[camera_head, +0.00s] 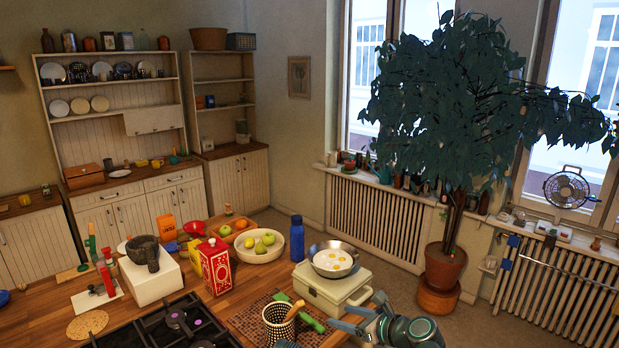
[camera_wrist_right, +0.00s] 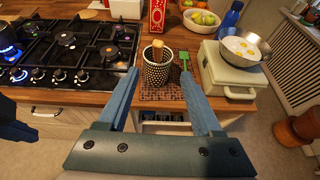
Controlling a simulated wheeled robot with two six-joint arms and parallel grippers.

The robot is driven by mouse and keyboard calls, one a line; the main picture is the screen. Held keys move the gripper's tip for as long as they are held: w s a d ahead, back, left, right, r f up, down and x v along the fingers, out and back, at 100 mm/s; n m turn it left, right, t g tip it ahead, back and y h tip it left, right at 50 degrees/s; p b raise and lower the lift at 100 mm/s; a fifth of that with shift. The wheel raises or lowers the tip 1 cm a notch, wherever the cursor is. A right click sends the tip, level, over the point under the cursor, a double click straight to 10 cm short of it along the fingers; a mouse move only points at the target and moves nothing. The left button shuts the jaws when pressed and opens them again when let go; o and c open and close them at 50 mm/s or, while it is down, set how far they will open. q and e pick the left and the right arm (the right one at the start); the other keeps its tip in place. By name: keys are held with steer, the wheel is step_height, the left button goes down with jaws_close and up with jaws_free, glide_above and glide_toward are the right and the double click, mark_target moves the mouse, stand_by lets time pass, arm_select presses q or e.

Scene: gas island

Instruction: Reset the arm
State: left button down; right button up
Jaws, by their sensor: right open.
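My right gripper (camera_head: 343,318) is at the lower right of the head view, by the front right end of the wooden counter. Its two blue-grey fingers (camera_wrist_right: 158,78) are spread wide in the right wrist view, with nothing between them. Beyond the fingers stands a black-and-white patterned utensil holder (camera_wrist_right: 157,72), apart from them as far as I can tell. A dark blue part, perhaps mine, enters at the left edge of the right wrist view.
A gas hob (camera_wrist_right: 75,48) has a blue flame lit at left. A cream case (camera_head: 322,287) carries a pan (camera_head: 347,246) with eggs. A green spatula (camera_head: 312,323), a blue bottle (camera_head: 297,239) and a red carton (camera_head: 215,267) are near.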

steer(key=s+a+f+n+g+h+b, duration=0.1)
steer(key=s+a+f+n+g+b, duration=0.4)
steer(key=f+n, duration=0.45)
steer(key=s+d+f+n+g+h+b, duration=0.2)
steer(key=s+f+n+g+h+b, duration=0.2)
steer(key=s+f+n, duration=1)
steer(key=shift+s+f+n+g+h+b, duration=0.4)
steer(key=shift+f+n+h+b, duration=0.8)
steer(key=shift+n+h, duration=2.2)
steer(key=shift+r+n+y+b, duration=0.3)
steer(key=shift+n+y, duration=0.15)
steer(key=shift+y, duration=0.15)
